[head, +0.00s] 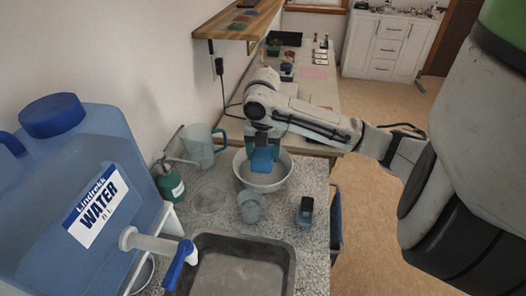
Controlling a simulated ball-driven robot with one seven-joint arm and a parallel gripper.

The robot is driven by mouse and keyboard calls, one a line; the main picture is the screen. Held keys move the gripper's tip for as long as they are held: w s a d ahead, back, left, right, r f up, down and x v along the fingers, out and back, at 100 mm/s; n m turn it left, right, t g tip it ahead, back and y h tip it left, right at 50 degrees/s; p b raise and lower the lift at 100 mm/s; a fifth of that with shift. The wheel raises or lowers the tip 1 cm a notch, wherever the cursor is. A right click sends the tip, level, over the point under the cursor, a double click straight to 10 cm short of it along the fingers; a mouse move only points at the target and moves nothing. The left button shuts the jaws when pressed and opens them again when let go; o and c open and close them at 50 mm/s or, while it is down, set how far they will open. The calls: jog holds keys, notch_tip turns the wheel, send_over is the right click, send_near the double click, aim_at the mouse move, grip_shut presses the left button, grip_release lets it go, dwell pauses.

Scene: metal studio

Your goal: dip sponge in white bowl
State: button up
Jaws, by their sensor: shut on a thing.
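The white bowl (281,181) stands on the speckled counter, towards its far end. My gripper (262,146) points down over the bowl and is shut on a blue sponge (262,159). The sponge hangs over or inside the bowl opening; I cannot tell whether its lower edge touches the bowl's inside. My gripper hides the sponge's top and part of the bowl's far rim.
A large blue water jug (75,190) with a tap is at left. A metal tray (240,267), clear cup (251,207), dark container (305,211), green bottle (170,183) and clear pitcher (203,148) surround the bowl. A wooden shelf (238,22) hangs above.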

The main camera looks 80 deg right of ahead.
jog(key=shift+f+b, duration=1.25)
jog(key=shift+f, duration=0.55)
dwell(0.9)
dwell(0.4)
jog(key=shift+r+p, duration=3)
jog(key=shift+r, duration=1.15)
